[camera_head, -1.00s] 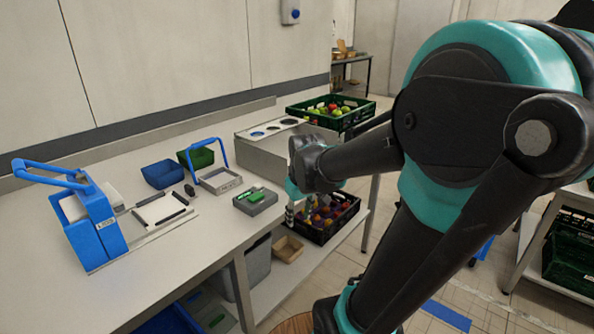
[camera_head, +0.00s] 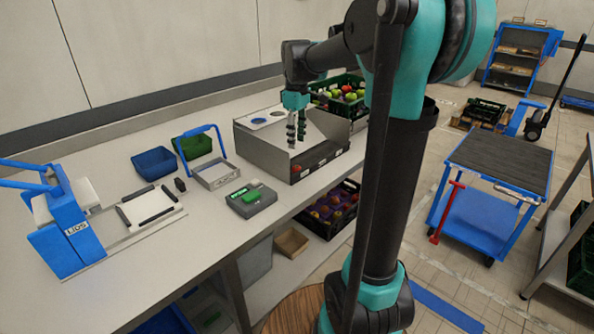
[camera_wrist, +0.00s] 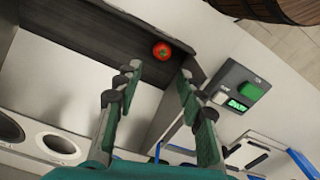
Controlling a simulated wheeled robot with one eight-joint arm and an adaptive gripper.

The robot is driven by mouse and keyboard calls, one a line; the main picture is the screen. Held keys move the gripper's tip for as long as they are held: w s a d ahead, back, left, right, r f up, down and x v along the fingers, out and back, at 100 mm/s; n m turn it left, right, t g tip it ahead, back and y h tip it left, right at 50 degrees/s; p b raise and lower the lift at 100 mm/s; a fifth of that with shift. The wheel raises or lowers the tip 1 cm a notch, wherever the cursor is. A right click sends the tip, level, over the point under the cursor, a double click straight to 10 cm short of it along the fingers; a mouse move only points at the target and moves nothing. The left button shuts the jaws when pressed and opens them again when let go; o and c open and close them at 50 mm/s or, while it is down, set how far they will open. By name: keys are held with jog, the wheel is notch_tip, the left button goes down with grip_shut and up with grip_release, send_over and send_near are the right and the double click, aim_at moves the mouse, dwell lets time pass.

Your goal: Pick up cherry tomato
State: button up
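One round red tomato (camera_wrist: 162,50) with a small green top lies in a dark trough of the grey sorting box (camera_wrist: 85,84) in the wrist view. My gripper (camera_wrist: 158,78) is open there, and the space between its fingers is empty. The tomato lies just beyond the fingertips, apart from them. In the head view my gripper (camera_head: 296,132) points down over the grey sorting box (camera_head: 262,150).
A grey scale (camera_head: 251,199) with a green display stands in front of the box. A green crate (camera_head: 345,111) of produce stands behind it, and a dark crate (camera_head: 318,224) sits on the shelf below. A blue sealer (camera_head: 72,232) is at the left.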

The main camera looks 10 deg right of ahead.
aim_at(297, 167)
jog(key=f, duration=1)
jog(key=shift+s+f, duration=0.2)
jog(key=c, duration=0.7)
jog(key=shift+o, duration=0.2)
